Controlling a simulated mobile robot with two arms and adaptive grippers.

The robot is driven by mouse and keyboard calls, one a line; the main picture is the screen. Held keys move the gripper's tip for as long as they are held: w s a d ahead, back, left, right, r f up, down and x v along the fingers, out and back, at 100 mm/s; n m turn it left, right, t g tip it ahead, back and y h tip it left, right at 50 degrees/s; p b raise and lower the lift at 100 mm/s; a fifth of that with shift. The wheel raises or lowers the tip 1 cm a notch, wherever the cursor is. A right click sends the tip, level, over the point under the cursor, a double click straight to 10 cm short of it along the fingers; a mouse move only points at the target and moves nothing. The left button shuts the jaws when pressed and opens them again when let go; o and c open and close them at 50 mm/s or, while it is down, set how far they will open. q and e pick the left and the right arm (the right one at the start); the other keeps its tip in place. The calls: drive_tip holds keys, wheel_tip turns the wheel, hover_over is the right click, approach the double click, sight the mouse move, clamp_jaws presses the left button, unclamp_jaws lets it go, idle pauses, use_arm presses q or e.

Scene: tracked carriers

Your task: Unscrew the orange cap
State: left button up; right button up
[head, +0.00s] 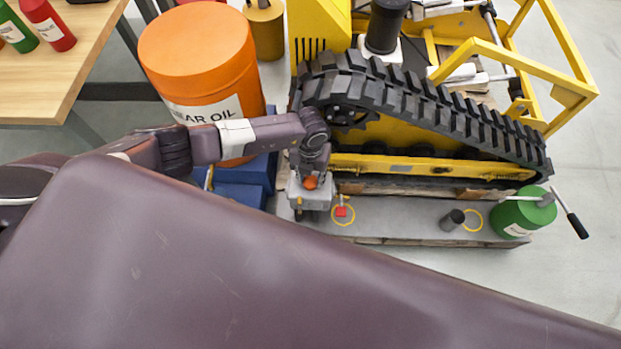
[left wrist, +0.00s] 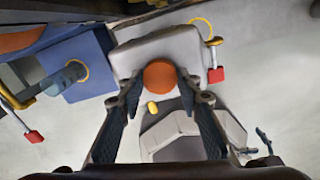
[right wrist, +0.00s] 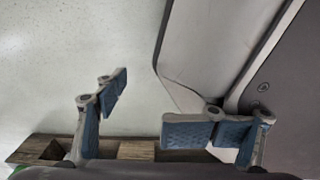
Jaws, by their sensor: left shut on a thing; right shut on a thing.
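The orange cap (head: 311,183) sits on top of a grey metal box (head: 310,197) on the grey deck beside the yellow tracked carrier. It also shows as a round orange disc in the left wrist view (left wrist: 160,76). My left gripper (head: 312,172) reaches down over the cap from above. In the left wrist view, my left gripper's fingertips (left wrist: 161,88) are on either side of the cap, shut on it. My right gripper (right wrist: 150,105) shows only in the right wrist view. Its fingers stand apart, and I see no thing between them. A grey panel is behind the right finger.
The carrier's black rubber track (head: 430,105) runs close behind the left gripper. A large orange oil drum (head: 200,60) stands near my left arm. Open floor lies to the right.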

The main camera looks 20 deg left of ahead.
use_arm(q)
drive_tip(key=shift+r+n+p, duration=0.2)
drive_tip(key=shift+n+p, duration=0.15)
drive_tip(key=shift+n, duration=0.45)
drive_tip(key=shift+n+p, duration=0.3)
drive_tip(key=shift+n, duration=0.3)
drive_tip(key=shift+f+n, duration=0.1)
drive_tip(key=shift+n, duration=0.4)
drive_tip(key=shift+a+f+n, duration=0.1)
drive_tip(key=shift+f+n, duration=0.05)
drive_tip(key=shift+n, duration=0.15)
use_arm(e)
drive_tip(key=shift+s+d+r, duration=0.1)
drive_tip(key=shift+s+r, duration=0.25)
drive_tip(key=shift+s, duration=0.25)
drive_tip(key=shift+s+d+r, duration=0.1)
drive_tip(key=shift+s+r, duration=0.25)
drive_tip(key=shift+s, duration=0.25)
